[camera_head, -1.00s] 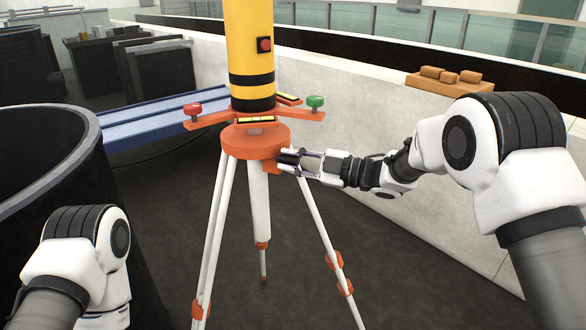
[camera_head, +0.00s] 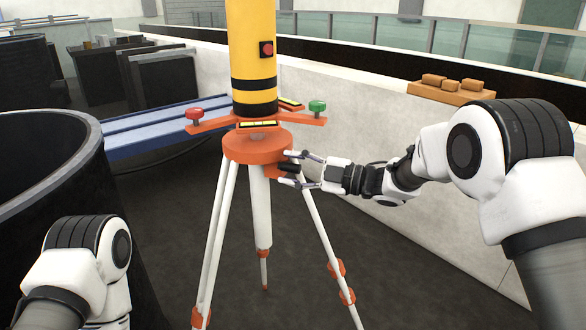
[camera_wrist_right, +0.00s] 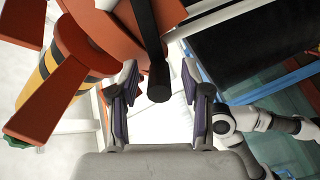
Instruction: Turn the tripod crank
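The tripod has an orange head (camera_head: 240,147) on white legs and carries a yellow column (camera_head: 251,50) with black bands. The crank's black handle (camera_head: 289,168) sticks out at the right side of the head; the right wrist view shows the handle (camera_wrist_right: 156,75) as a dark bar ending between the fingers. My right gripper (camera_head: 288,168) is open. Its fingertips are spread to either side of the handle, with gaps visible in the wrist view (camera_wrist_right: 160,75). My left arm is at the lower left; its gripper is not in view.
Red (camera_head: 194,114) and green (camera_head: 317,106) knobs sit on orange arms above the tripod head. A large black round tank (camera_head: 50,190) stands at left, blue beams (camera_head: 150,125) behind. A pale wall (camera_head: 400,120) runs along the right, with an orange tray (camera_head: 450,92) on top.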

